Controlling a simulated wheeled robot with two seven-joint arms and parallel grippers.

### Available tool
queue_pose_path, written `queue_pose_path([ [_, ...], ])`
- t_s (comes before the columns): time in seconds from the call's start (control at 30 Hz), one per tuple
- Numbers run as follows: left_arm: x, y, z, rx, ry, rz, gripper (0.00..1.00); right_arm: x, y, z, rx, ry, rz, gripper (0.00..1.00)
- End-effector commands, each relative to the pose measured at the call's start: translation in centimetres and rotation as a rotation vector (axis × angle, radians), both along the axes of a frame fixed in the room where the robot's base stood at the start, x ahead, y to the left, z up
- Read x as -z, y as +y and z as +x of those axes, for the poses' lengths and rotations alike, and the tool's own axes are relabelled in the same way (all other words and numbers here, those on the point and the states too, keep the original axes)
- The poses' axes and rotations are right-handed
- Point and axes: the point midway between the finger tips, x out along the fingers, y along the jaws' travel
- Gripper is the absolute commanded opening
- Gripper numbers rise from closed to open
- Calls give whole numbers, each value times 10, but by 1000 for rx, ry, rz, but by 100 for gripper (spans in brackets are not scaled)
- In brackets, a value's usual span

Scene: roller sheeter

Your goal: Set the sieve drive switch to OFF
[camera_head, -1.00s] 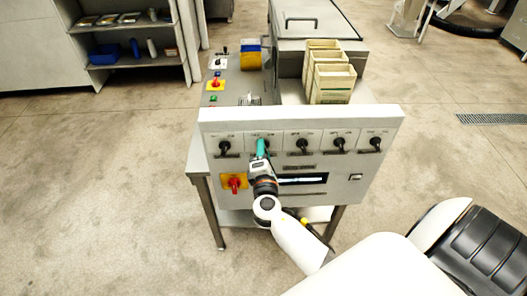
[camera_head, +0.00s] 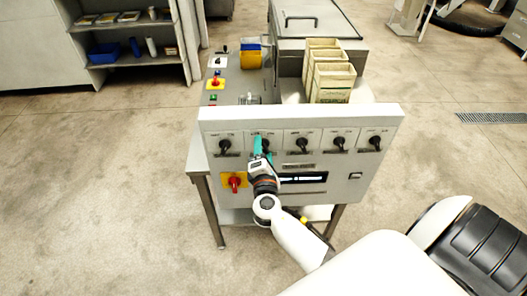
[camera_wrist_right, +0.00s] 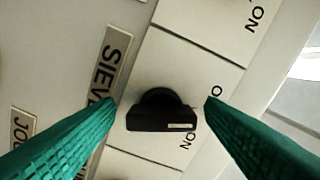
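The sieve drive switch (camera_head: 266,146) is a black rotary knob, second from the left in the row on the grey panel, partly hidden by my gripper in the head view. In the right wrist view the knob (camera_wrist_right: 161,112) sits beside a label starting "SIEV". Its white mark lies close to the "ON" print; another print starting with "O" is partly covered by a finger. My right gripper (camera_wrist_right: 158,110) is open, with one green finger on each side of the knob and visible gaps. It also shows in the head view (camera_head: 257,148). My left gripper is not in view.
Similar black knobs (camera_head: 303,146) continue along the panel (camera_head: 345,187). A red switch on a yellow plate (camera_head: 234,182) is at lower left. A dark slot (camera_head: 304,178) lies beside my right wrist. Cream bins (camera_head: 333,84) stand behind the panel.

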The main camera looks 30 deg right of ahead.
Motion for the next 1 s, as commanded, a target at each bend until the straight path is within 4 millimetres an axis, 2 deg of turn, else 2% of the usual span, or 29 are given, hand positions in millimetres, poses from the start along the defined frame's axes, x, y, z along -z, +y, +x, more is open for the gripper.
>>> queue_pose_path([
  [0.27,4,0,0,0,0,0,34,2,4,-7,0,-1,2,64],
  [0.7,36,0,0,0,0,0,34,4,49,-80,0,0,4,64],
  [0.83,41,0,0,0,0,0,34,3,58,-95,-1,1,2,64],
  [1.0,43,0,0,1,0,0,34,1,63,-102,0,0,0,64],
])
